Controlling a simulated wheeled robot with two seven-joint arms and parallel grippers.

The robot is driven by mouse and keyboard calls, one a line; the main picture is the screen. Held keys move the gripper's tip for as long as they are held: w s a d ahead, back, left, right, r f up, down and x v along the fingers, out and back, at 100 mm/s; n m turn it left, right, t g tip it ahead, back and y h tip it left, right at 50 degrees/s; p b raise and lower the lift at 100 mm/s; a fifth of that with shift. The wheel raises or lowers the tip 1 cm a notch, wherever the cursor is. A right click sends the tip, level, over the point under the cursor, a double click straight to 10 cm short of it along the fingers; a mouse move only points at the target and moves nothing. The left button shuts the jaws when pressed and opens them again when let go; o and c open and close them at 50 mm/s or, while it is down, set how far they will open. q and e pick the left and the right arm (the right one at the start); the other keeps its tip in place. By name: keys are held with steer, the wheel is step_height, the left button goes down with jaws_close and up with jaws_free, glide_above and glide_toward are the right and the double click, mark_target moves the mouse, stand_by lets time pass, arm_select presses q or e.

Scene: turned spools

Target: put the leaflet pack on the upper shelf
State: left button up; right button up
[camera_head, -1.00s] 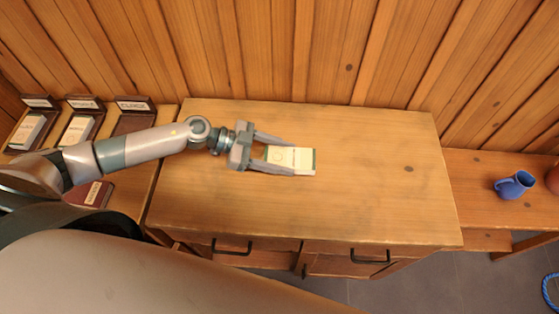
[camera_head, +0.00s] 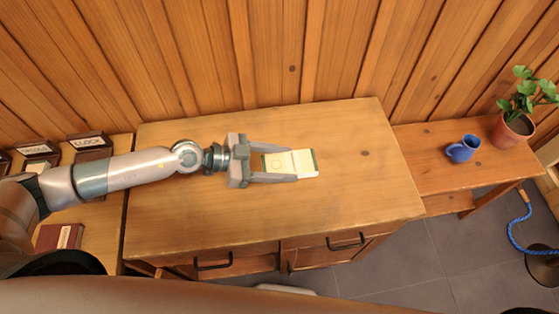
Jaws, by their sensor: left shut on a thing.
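The leaflet pack (camera_head: 303,161) is a small cream and white block with green edges. My left gripper (camera_head: 283,163) is shut on the leaflet pack, with one finger along each long side. The pack shows over the middle of the wooden cabinet top (camera_head: 365,195); I cannot tell how far above it. To the right of the cabinet stands a lower side bench with an upper board (camera_head: 425,147) and a lower board (camera_head: 450,204). I cannot tell whether either is the upper shelf. My right gripper is not in view.
A blue mug (camera_head: 461,149) and a potted plant (camera_head: 513,130) stand on the right bench. Labelled holders (camera_head: 90,143) and a dark red box (camera_head: 59,237) are at the left. A blue rope (camera_head: 514,238) hangs at right. The cabinet top is otherwise bare.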

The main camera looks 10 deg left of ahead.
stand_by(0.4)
arm_select(q)
steer(key=shift+w+a+r+b, duration=0.3)
steer(key=shift+r+b, duration=0.3)
steer(key=shift+b, duration=0.15)
steer(key=shift+n+t, duration=0.6)
steer(key=shift+t, duration=0.2)
steer(key=a+r+b, duration=0.1)
steer(key=a, duration=0.1)
steer(key=w+a+r+b, duration=0.1)
steer(key=a+r+b, duration=0.1)
steer(key=shift+w+a+r+b, duration=0.1)
steer(key=shift+w+r+b, duration=0.05)
steer(key=shift+r+b, duration=0.15)
steer(key=a+r+n+t+y+b, duration=0.2)
steer(key=a+r+b, duration=0.1)
steer(key=a, duration=0.7)
steer(key=shift+a+r+n+t+b, duration=0.15)
steer(key=shift+a+n+t+b, duration=0.2)
steer(key=shift+b, duration=0.25)
steer(key=shift+a, duration=0.1)
